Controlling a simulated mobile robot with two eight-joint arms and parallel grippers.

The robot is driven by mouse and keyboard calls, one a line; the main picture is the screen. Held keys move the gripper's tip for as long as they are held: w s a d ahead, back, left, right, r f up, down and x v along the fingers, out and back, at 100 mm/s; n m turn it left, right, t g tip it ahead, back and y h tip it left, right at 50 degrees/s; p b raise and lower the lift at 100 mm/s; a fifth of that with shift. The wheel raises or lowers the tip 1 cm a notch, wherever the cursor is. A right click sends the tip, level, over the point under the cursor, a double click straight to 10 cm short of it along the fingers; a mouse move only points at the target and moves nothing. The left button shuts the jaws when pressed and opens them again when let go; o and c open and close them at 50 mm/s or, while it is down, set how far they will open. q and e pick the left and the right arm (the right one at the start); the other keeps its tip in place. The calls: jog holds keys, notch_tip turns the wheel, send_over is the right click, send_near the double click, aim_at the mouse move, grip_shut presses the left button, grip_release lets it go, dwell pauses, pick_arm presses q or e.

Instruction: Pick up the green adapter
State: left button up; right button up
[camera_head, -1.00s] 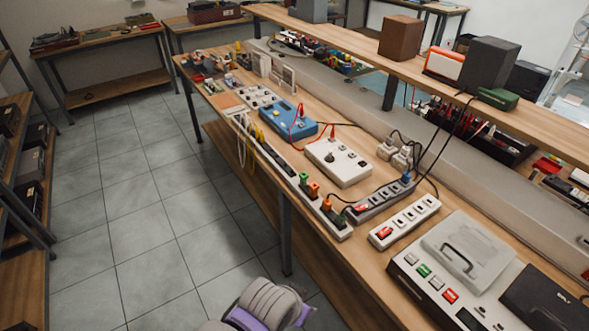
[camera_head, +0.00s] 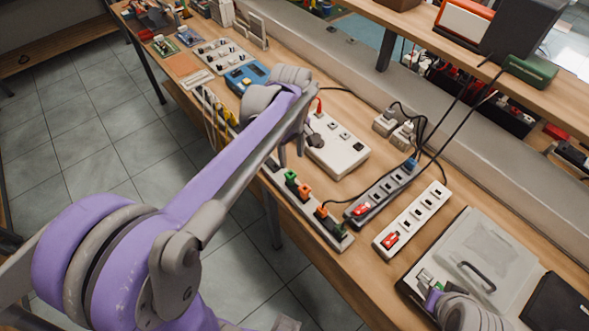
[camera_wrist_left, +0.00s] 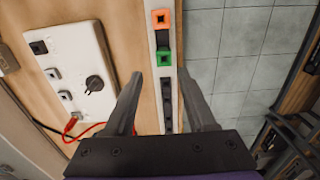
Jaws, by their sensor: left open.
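The green adapter (camera_head: 291,175) is plugged into a long narrow power strip (camera_head: 275,180) along the bench's front edge. In the left wrist view the green adapter (camera_wrist_left: 164,57) is a small green block with a dark socket face, just beyond the fingertips and between their lines. My left gripper (camera_head: 292,157) is open and empty above the strip, close to the adapter. In the left wrist view its two fingers (camera_wrist_left: 161,73) are spread on either side of the strip. Contact cannot be told.
An orange adapter (camera_head: 305,191) sits beside the green one on the strip. More adapters (camera_head: 322,212) are near the strip's end. A white socket box (camera_head: 340,148), a grey strip (camera_head: 380,192) and a white strip (camera_head: 412,220) lie behind. Open floor (camera_head: 225,265) is in front.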

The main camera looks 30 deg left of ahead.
aim_at(290, 176)
pick_arm(q)
jog(key=f, duration=0.3)
jog(key=shift+s+d+f, duration=0.15)
jog(key=shift+s+f, duration=0.25)
jog(key=f, duration=0.5)
jog(key=shift+a+f, duration=0.2)
jog(key=shift+f, duration=0.15)
grip_shut()
